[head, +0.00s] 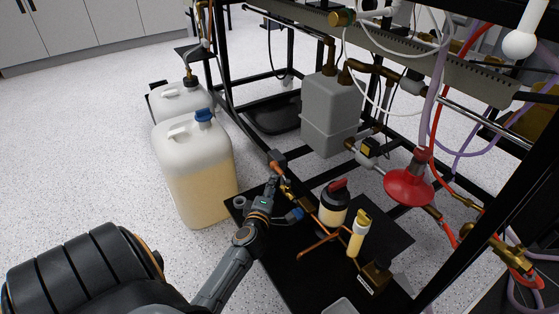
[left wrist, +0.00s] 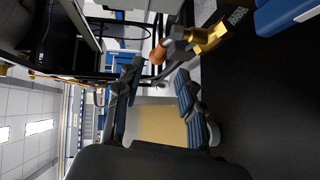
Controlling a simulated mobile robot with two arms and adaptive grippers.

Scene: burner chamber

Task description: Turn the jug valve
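The front jug (head: 195,172) is a translucent white container with a blue cap and yellowish liquid. A dark tube runs down to a brass valve line (head: 286,188) with a copper-coloured block (head: 276,159) at its upper end; I cannot tell which part is the jug valve. My left gripper (head: 275,186) is at this line, its tips partly hiding it. In the left wrist view, its fingers (left wrist: 158,88) are spread with nothing gripped between them. The jug (left wrist: 155,125) shows behind them, and a brass fitting (left wrist: 207,38) with a copper-coloured part lies beyond the tips. My right gripper is out of view.
A second jug (head: 180,100) stands behind the first. A blue handle (head: 294,215), a red-topped bottle (head: 334,203) and a yellow-capped cylinder (head: 358,233) are close to the gripper's right. A grey tank (head: 331,112) and black frame bars stand behind. The floor at left is clear.

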